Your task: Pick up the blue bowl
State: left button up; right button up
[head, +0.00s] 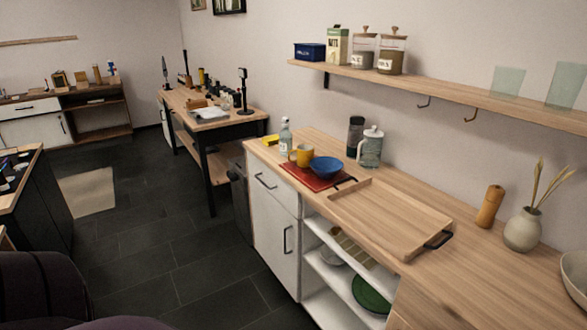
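The blue bowl (326,167) sits upright on a red tray (305,181) toward the far end of the wooden counter. A yellow mug (302,155) stands just left of the bowl on the same tray. The bowl looks empty, though its inside is only partly visible. Neither of my grippers is in the head view.
A wooden tray with a black handle (395,222) lies on the counter in front. A glass jug (370,147), a dark tumbler (355,136) and a bottle (285,137) stand near the bowl. A shelf (440,87) overhangs the counter.

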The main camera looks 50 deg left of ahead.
aim_at(325, 168)
jog(key=u, duration=1.25)
jog(key=i+j+z, duration=0.1)
jog(key=i+j, duration=0.15)
jog(key=i+j+z, duration=0.25)
jog(key=i+j, duration=0.2)
jog(key=j, duration=0.15)
jog(key=i+j+z, duration=0.1)
jog(key=j, duration=0.25)
jog(key=i+j+z, duration=0.15)
jog(key=i+j, duration=0.2)
jog(key=i+j+z, duration=0.1)
jog(key=j, duration=0.25)
jog(key=i+j+z, duration=0.1)
jog(key=i+j, duration=0.15)
jog(key=j, duration=0.15)
